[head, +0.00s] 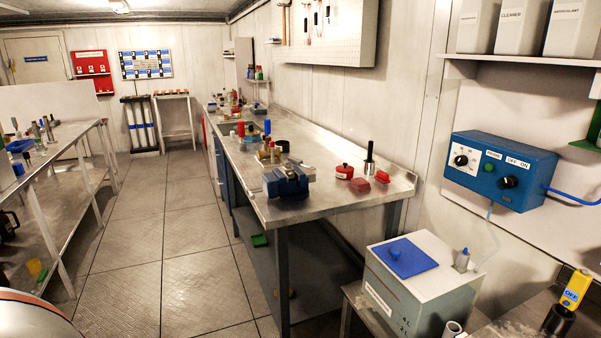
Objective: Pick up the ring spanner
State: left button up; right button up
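I cannot make out a ring spanner for certain. A few slim tools hang on the pale pegboard (350,40) on the back wall, and they are too small to identify. The long steel workbench (330,190) carries a blue vise (287,181), red parts (361,185) and a dark upright tool with a round base (369,160). Farther along it are several small items, too small to tell apart. Neither of my grippers shows in the head view.
A grey box with a blue lid (411,256) stands at the front right. A blue control box (501,168) hangs on the right wall, below a shelf of white containers (524,27). Metal shelving (84,145) lines the left. The tiled aisle (165,235) between is clear.

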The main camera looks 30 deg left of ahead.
aim_at(297, 160)
jog(key=i+j+u, duration=0.1)
jog(key=j+u, duration=0.3)
jog(key=i+j+u, duration=0.15)
jog(key=j+u, duration=0.25)
jog(key=j, duration=0.1)
